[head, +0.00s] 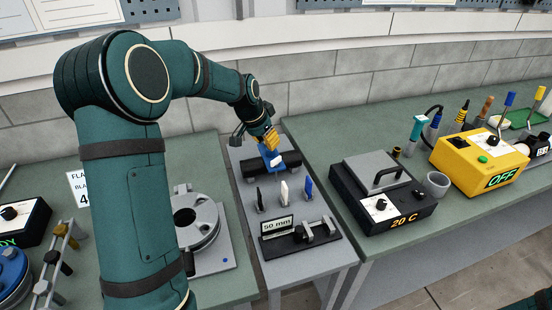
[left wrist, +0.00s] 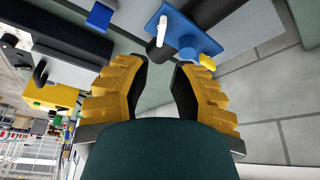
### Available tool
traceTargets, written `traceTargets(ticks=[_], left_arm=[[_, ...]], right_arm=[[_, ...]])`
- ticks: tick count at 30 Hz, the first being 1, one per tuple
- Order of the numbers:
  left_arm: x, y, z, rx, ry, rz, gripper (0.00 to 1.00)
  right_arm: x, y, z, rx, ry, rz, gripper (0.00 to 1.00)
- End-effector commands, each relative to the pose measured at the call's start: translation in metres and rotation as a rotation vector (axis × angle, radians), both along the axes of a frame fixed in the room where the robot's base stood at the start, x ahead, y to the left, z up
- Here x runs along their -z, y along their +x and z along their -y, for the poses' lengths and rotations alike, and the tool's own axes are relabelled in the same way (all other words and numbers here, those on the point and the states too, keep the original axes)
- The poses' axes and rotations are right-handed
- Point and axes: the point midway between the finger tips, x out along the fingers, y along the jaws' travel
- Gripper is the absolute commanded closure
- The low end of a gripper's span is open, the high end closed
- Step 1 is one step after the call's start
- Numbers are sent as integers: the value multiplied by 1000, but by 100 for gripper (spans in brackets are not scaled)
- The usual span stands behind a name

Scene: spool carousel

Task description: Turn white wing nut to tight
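My left gripper (head: 268,138) has yellow fingers and hangs over the far end of the narrow grey stand. In the left wrist view the gripper (left wrist: 160,66) is open, with nothing between its fingers. Just beyond the fingertips is a blue plate (left wrist: 190,32) with a white lever-like piece (left wrist: 162,30) over it, beside a black cylinder. In the head view the blue plate (head: 268,154) is under the fingers. A white upright wing (head: 284,190) stands between a black one (head: 259,199) and a blue one (head: 308,188). I cannot tell which white piece is the wing nut, nor its tightness.
A "50 mm" sign (head: 278,227) and black clamp fixture (head: 318,232) are at the stand's near end. A black heater box (head: 383,195) reads "20 C" to the right. A yellow box (head: 480,160) reads "OFF". A grey spool (head: 198,225) is left, partly behind my arm.

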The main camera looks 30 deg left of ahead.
Motion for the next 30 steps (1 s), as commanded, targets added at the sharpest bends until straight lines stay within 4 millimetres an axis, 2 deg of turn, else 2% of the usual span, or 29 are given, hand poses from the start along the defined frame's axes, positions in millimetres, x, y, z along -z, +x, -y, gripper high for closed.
traceTargets(ticks=[1,6,15,21,29,30], left_arm=[[12,4,1,1,-1,-5,77],[43,16,4,0,0,-4,77],[87,34,8,-1,-1,-3,77],[97,39,8,-1,0,-1,77],[99,40,9,-1,0,-1,77],[99,40,9,-1,0,-1,73]], right_arm=[[1,0,0,0,0,0,53],[3,0,0,-1,0,0,53],[5,0,0,-1,-1,0,53],[6,0,-1,-1,-1,0,53],[6,0,-1,-1,-1,0,53],[6,0,-1,-1,-1,0,53]])
